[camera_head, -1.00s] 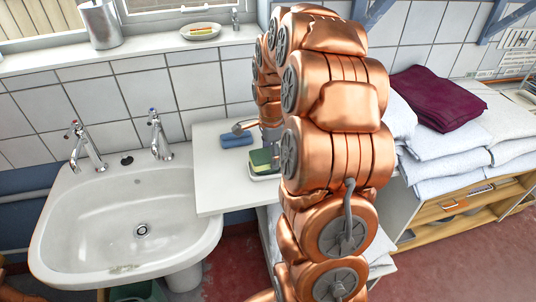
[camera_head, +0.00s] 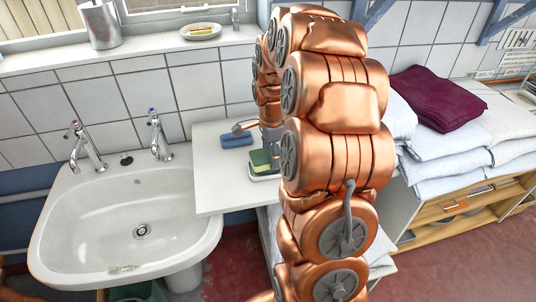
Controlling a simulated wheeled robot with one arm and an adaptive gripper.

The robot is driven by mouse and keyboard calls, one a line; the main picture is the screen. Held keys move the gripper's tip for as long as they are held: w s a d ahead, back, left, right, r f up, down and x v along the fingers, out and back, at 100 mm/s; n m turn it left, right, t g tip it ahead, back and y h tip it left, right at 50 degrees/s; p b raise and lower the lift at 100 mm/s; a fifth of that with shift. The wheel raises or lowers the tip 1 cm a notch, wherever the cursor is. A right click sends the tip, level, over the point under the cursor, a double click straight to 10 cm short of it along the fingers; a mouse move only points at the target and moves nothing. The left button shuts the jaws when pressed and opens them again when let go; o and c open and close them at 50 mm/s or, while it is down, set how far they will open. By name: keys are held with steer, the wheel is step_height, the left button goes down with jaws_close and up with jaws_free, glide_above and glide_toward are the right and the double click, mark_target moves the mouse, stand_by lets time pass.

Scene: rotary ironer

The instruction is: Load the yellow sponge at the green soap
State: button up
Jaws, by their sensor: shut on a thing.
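A green block (camera_head: 259,160), which looks like the green soap, sits in a small white dish (camera_head: 262,177) on the white counter. A small yellow piece (camera_head: 276,154), which looks like the yellow sponge, shows right beside it, against or very close to it. My gripper (camera_head: 269,146) comes down from above at that spot and is shut on the yellow sponge. My copper arm hides most of the gripper, its fingertips and the right part of the dish, so the exact contact cannot be seen.
A blue sponge or block (camera_head: 237,140) lies behind the dish. A white sink (camera_head: 130,225) with two taps is on the left. Another dish (camera_head: 201,31) stands on the windowsill beside a metal canister (camera_head: 101,24). Folded white towels (camera_head: 455,145) and a maroon cloth (camera_head: 437,97) are on the right.

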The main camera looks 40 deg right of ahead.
steer(key=shift+r, duration=3.45)
steer(key=shift+r, duration=0.1)
